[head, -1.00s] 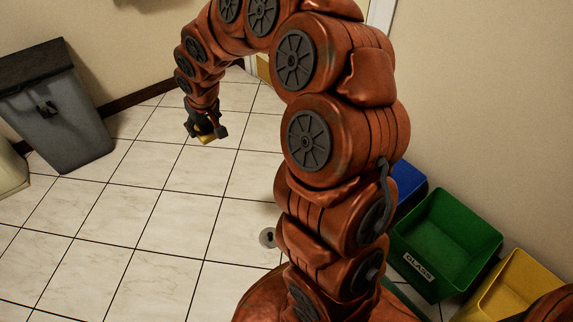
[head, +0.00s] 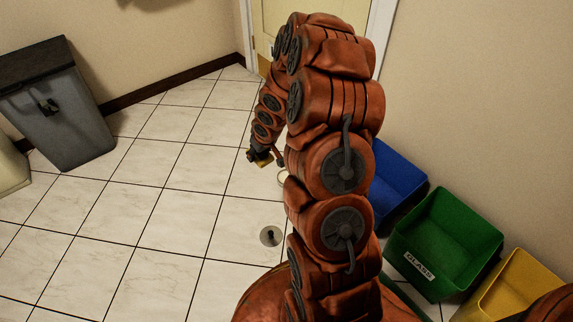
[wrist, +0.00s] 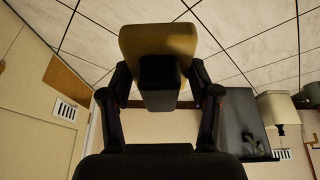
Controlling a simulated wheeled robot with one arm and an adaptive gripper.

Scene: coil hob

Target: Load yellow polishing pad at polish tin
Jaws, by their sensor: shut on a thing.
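My gripper (head: 262,155) hangs above the tiled floor, left of my arm in the head view. It is shut on the dark block-shaped handle (wrist: 160,82) of the yellow polishing pad (wrist: 158,40). The pad lies beyond the handle in the wrist view, clear of the floor as far as I can tell, and shows as a small yellow bit in the head view (head: 263,162). A pale round rim (head: 283,178), perhaps the polish tin, is on the floor just right of and below the gripper, partly hidden by my arm.
A grey disc with a dark knob (head: 270,236) lies on the floor. A grey bin (head: 60,115) stands at the left. Blue (head: 397,185), green (head: 445,240) and yellow (head: 515,290) bins line the right wall. A door (head: 310,18) is at the back. The left floor is clear.

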